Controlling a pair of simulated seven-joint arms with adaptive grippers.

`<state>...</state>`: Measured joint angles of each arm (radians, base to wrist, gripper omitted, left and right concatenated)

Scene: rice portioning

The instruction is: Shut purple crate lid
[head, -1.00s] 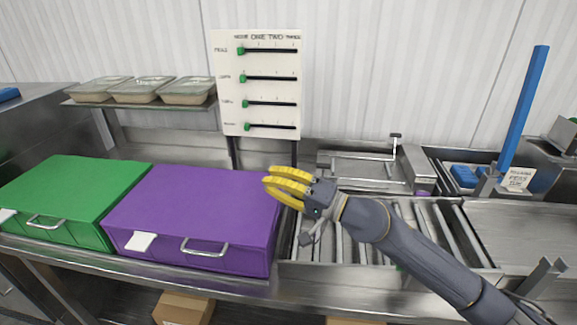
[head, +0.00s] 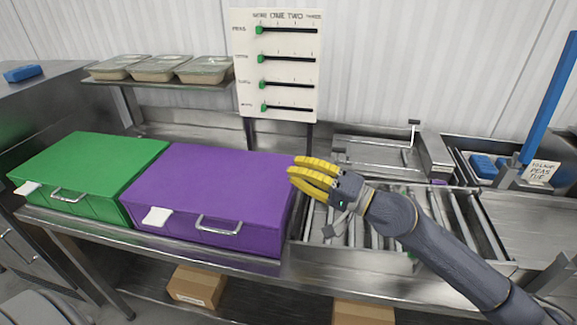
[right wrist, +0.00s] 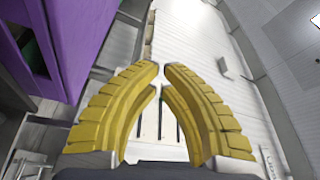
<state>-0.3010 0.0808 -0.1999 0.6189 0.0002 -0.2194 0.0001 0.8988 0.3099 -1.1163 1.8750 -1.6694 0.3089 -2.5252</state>
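The purple crate (head: 215,180) stands on the metal bench in the head view, with a flat purple top, a silver front handle and a white tag. Its lid looks down flat, with no open gap showing at the front. My right gripper (head: 292,168), with yellow fingers, is at the crate's right edge, its fingertips overlapping that edge in the picture; I cannot tell whether they touch it. In the right wrist view the fingertips (right wrist: 161,68) nearly meet with nothing between them, and purple crate surface (right wrist: 92,35) fills the upper left. My left gripper is not in view.
A green crate (head: 85,170) stands left of the purple one. A shelf behind holds covered trays (head: 160,68). A board with green sliders (head: 276,65) stands behind the crates. A roller section (head: 375,235) lies under my right arm, and a blue post (head: 550,95) rises at right.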

